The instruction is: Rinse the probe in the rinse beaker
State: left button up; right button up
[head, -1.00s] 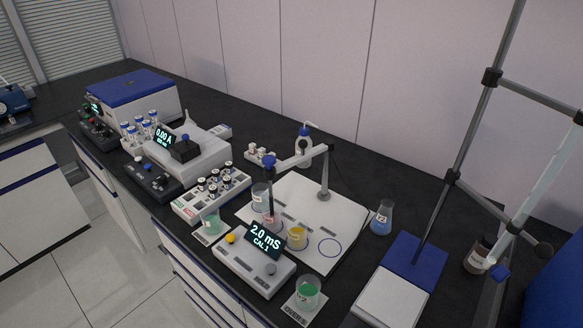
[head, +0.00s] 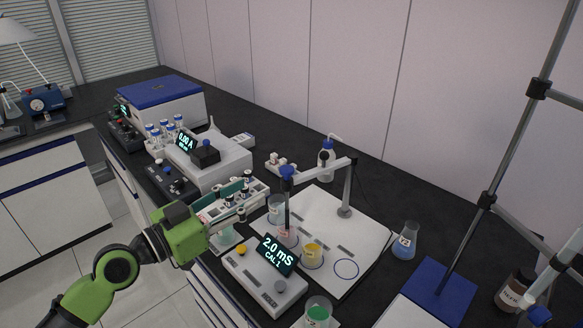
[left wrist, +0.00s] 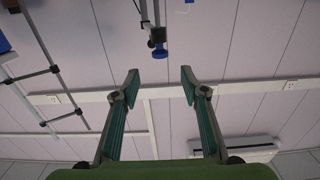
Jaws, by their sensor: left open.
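The probe (head: 287,183) hangs upright from a stand arm (head: 325,164), blue cap on top. Its lower end is at a pinkish beaker (head: 288,237); I cannot tell how deep it reaches. A clear beaker (head: 276,209) and a yellow beaker (head: 312,256) stand beside it on the white plate (head: 318,205). I cannot read which is the rinse beaker. My left gripper (head: 246,197) is open and empty, left of the probe and apart from it. In the left wrist view, my open fingers (left wrist: 160,84) frame empty space, with a blue-capped part (left wrist: 157,37) beyond. My right gripper is not in view.
The meter (head: 265,278) reads 2.0 mS CAL1 in front of the plate. A vial rack (head: 262,190) lies behind my left fingers. An empty blue ring (head: 346,268) marks the plate.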

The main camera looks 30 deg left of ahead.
aim_at(281, 174)
pick_arm(q)
jog(key=p+x, duration=0.5)
jog(key=x, duration=0.6)
jog(key=shift+w+d+p, duration=0.1)
jog(key=shift+w+p, duration=0.15)
jog(key=shift+p, duration=0.05)
jog(key=shift+w+d, duration=0.15)
jog(key=shift+w, duration=0.25)
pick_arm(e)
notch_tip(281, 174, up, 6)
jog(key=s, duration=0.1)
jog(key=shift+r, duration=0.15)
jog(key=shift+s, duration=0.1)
